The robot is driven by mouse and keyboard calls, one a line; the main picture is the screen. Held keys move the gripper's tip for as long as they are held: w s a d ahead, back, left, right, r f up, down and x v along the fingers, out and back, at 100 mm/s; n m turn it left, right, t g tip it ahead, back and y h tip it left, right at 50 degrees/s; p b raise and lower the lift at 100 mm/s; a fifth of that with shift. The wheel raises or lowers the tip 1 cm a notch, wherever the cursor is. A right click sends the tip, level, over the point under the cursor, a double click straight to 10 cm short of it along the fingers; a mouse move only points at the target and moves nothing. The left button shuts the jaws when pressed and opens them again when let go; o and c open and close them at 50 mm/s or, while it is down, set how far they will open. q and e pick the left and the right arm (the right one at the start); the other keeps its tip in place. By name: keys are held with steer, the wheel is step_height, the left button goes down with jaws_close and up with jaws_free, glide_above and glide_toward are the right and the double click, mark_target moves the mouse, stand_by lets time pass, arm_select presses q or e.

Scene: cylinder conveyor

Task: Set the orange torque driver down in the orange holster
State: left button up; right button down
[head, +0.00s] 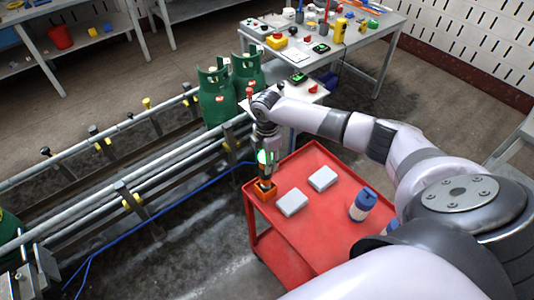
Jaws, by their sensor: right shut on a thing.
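My right gripper (266,160) reaches down over the far left corner of the red cart and is shut on the orange torque driver (265,171). Only a small orange and dark part of the driver shows beneath the fingers. The orange holster (262,195) sits on the cart's left corner, directly under the gripper. The driver's lower end is at or just over the holster's dark top; I cannot tell how far inside it is. My left gripper is out of view.
The red cart (308,222) also carries two pale grey boxes (292,202) and a blue-and-white bottle (362,205). A roller conveyor (120,195) with green gas cylinders (215,97) lies to the left. A cluttered workbench (355,50) stands behind.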

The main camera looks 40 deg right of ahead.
steer(key=shift+f+b, duration=0.65)
steer(key=shift+f, duration=0.85)
steer(key=c, duration=1.2)
jaws_free()
steer(key=shift+o, duration=0.8)
